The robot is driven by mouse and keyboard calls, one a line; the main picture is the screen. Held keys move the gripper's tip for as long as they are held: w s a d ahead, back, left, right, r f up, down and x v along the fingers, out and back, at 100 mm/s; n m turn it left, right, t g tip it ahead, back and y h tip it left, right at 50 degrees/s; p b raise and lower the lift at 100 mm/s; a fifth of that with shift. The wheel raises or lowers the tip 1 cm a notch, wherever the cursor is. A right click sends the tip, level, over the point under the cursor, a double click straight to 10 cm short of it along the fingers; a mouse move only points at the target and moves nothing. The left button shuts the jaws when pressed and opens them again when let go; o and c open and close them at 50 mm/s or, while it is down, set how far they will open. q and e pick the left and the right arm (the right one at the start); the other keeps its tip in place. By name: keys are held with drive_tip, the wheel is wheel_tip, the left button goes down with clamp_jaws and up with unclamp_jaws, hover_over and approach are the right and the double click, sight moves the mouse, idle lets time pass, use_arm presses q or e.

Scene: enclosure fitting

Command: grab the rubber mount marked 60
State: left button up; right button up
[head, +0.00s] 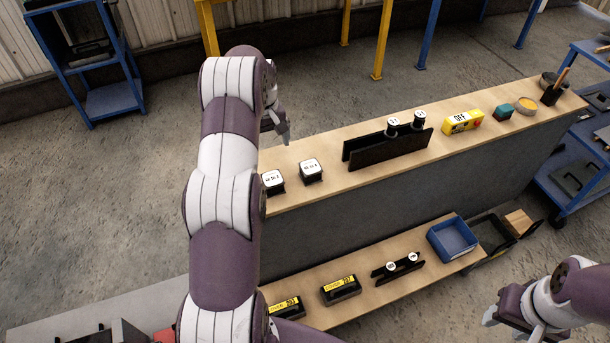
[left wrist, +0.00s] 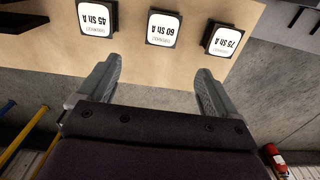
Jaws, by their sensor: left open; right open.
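The rubber mount marked 60 (left wrist: 163,29) is a black block with a white label. It stands in the middle of three mounts on the wooden top in the left wrist view, and also shows beside my left arm in the head view (head: 273,183). The mount marked 45 (left wrist: 98,16) is to its left and the one marked 75 (left wrist: 228,39) to its right; my arm seems to hide the 75 in the head view. My left gripper (left wrist: 160,66) is open and empty, its fingers apart from the mounts. My right gripper (head: 494,318) is open, low at the right.
A black rack (head: 388,150) with two round pieces stands right of the mounts. A yellow box (head: 463,122) and small containers are farther right. A lower shelf holds labelled black boxes (head: 341,289), a small rack (head: 398,267) and a blue bin (head: 452,240).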

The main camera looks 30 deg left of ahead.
use_arm(q)
wheel_tip(320, 180, down, 4)
drive_tip(key=s+r, duration=0.1)
drive_tip(key=s, duration=0.1)
hover_over(272, 178)
drive_tip(key=f, duration=0.4)
drive_tip(key=shift+w+a+f+p, duration=0.15)
drive_tip(key=shift+a+f+p, duration=0.15)
drive_tip(key=shift+a, duration=0.05)
drive_tip(key=f, duration=0.2)
drive_tip(key=f+p, duration=0.1)
drive_tip(key=f, duration=0.1)
drive_tip(key=shift+s+d, duration=0.25)
drive_tip(key=shift+d, duration=0.15)
drive_tip(key=shift+w+f, duration=0.15)
drive_tip(key=shift+f, duration=0.4)
drive_tip(key=shift+r, duration=0.1)
drive_tip(key=c, duration=1.4)
use_arm(e)
drive_tip(key=shift+s+a+r, duration=0.15)
drive_tip(key=shift+r, duration=0.25)
drive_tip(key=shift+s+a+r, duration=0.1)
drive_tip(key=shift+r, duration=0.3)
